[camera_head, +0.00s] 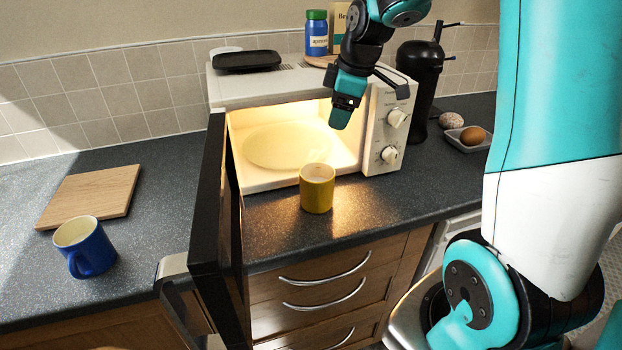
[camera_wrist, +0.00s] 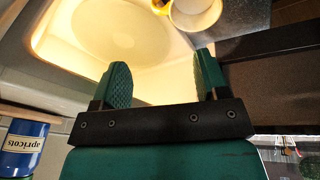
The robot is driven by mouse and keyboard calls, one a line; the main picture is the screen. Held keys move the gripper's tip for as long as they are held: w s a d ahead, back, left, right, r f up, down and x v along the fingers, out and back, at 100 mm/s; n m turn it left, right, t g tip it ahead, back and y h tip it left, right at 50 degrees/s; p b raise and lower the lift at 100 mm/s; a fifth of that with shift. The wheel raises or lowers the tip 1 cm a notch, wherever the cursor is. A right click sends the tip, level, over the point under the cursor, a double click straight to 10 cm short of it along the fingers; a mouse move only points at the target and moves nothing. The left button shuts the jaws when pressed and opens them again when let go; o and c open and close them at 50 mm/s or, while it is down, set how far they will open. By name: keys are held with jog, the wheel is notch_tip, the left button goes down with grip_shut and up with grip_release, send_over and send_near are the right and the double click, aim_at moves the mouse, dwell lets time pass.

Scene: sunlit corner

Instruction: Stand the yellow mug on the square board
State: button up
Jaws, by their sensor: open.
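The yellow mug (camera_head: 317,190) stands upright on the counter just in front of the open microwave. Its white inside and part of its yellow side show at the top edge of the wrist view (camera_wrist: 192,12). The square wooden board (camera_head: 91,195) lies flat and bare on the counter at the far left, beyond the open microwave door. My gripper (camera_head: 345,110) is above and behind the mug, in front of the microwave's upper front. In the wrist view my gripper (camera_wrist: 162,80) has its two fingers wide apart with nothing between them.
The microwave door (camera_head: 215,210) stands open between the mug and the board. A blue mug (camera_head: 86,247) stands by the board's front edge. The microwave (camera_head: 250,90) is lit, with a plate (camera_head: 287,147) inside. A black coffee maker (camera_head: 415,90) and a dish with an egg (camera_head: 472,137) are at right.

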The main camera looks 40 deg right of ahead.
aim_at(321, 163)
jog(key=p+x, duration=0.2)
jog(key=x, duration=1.4)
jog(key=shift+r, duration=0.1)
grip_shut()
jog(key=shift+d+r, duration=0.1)
